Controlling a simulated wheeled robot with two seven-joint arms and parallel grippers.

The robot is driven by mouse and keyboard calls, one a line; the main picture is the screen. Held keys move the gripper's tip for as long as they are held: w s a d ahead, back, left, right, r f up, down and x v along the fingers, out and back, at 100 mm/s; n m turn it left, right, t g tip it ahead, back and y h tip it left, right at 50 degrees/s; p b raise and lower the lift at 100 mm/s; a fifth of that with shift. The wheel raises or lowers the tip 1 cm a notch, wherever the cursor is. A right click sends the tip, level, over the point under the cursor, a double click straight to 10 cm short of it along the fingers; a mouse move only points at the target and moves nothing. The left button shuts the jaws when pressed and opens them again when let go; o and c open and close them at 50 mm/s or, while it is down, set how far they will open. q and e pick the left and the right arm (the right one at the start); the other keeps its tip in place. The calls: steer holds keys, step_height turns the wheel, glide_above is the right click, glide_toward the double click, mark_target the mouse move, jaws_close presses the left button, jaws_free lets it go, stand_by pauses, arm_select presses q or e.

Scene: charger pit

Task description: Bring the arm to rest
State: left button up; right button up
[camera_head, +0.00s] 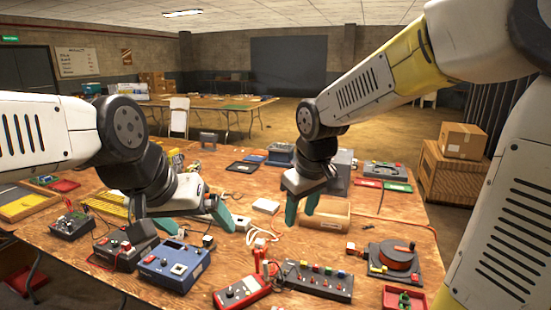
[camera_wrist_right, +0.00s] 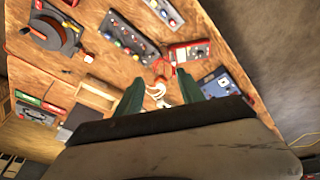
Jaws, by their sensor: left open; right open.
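My right gripper (camera_head: 302,207) hangs above the middle of the wooden table (camera_head: 385,215), with its green fingers apart and nothing between them. It also shows in the right wrist view (camera_wrist_right: 160,92), pointing over the table with a gap between the fingers. My left gripper (camera_head: 218,222) is low over the left half of the table, behind the blue device box (camera_head: 175,266). Its green fingers are partly hidden by its own body, and I see nothing held in it.
A red multimeter (camera_head: 242,292), a dark switch panel (camera_head: 318,281) and an orange reel (camera_head: 392,256) stand along the near side. A cardboard tray (camera_head: 325,214) lies by my right gripper. A cardboard box (camera_head: 462,140) on a crate stands at right. Open floor lies beyond the table.

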steer(key=s+d+r+m+t, duration=0.1)
steer(key=s+d+r+m, duration=0.1)
steer(key=s, duration=0.4)
steer(key=s+d+r+m+t+y, duration=0.1)
steer(key=s+d+r+m+t, duration=0.1)
steer(key=s+d, duration=0.4)
steer(key=r+m, duration=0.1)
steer(key=m, duration=0.1)
steer(key=shift+s+d+r+m, duration=0.2)
steer(key=shift+s+m, duration=0.2)
